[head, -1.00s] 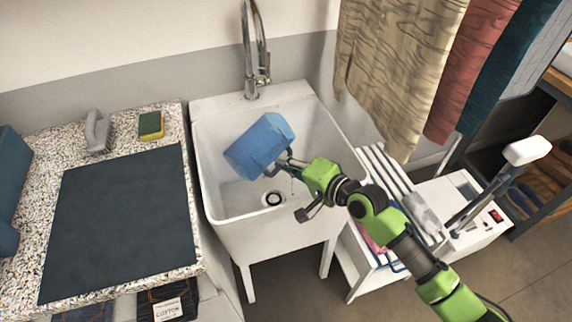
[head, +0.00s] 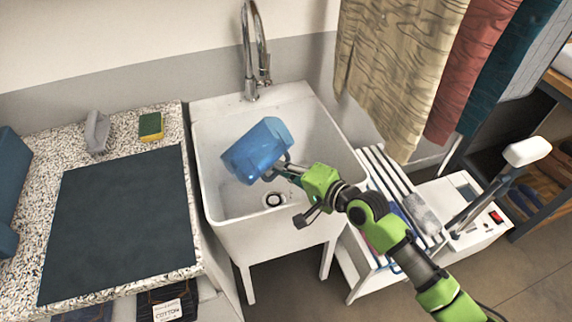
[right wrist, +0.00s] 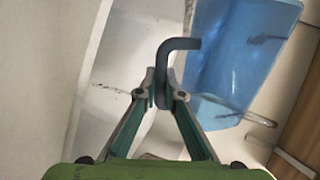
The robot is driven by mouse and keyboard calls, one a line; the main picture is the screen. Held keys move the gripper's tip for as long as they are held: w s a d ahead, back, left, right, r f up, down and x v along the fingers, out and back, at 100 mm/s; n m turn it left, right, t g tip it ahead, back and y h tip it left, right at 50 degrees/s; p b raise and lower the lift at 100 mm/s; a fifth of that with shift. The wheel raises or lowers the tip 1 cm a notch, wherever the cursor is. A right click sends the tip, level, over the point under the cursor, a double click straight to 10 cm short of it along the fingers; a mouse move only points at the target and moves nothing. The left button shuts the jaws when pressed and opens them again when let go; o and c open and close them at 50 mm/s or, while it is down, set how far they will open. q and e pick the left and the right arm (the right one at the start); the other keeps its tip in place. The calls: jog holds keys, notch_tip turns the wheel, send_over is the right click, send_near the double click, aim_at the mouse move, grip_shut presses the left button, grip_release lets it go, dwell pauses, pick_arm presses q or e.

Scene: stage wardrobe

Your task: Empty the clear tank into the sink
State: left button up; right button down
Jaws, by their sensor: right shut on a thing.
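The clear tank (head: 252,150) is a blue-tinted, see-through container, tilted on its side over the basin of the white sink (head: 335,150). My right gripper (head: 282,170) is to the right of the tank and shut on its handle. In the right wrist view the tank (right wrist: 235,60) fills the upper right, and its dark bent handle (right wrist: 178,48) runs down between the fingertips (right wrist: 166,92). I cannot tell whether any liquid is left in the tank. The sink's drain (head: 274,199) shows below the tank. My left gripper is not in view.
A chrome faucet (head: 251,70) stands at the sink's back. A speckled counter on the left holds a dark mat (head: 120,225), a sponge (head: 151,126) and a grey handled object (head: 97,132). Hanging fabrics (head: 395,70) and a white appliance (head: 475,238) are on the right.

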jog(key=shift+s+a+r, duration=0.15)
jog(key=shift+s, duration=0.05)
jog(key=shift+s+a+r+m+y+p, duration=0.2)
jog(key=shift+m+y+p, duration=0.1)
jog(key=shift+m+p, duration=0.25)
dwell(0.9)
jog(key=shift+s+a+f+m+g, duration=0.1)
jog(key=shift+s+f+m+g, duration=0.05)
jog(key=shift+f+m+g, duration=0.35)
dwell(0.8)
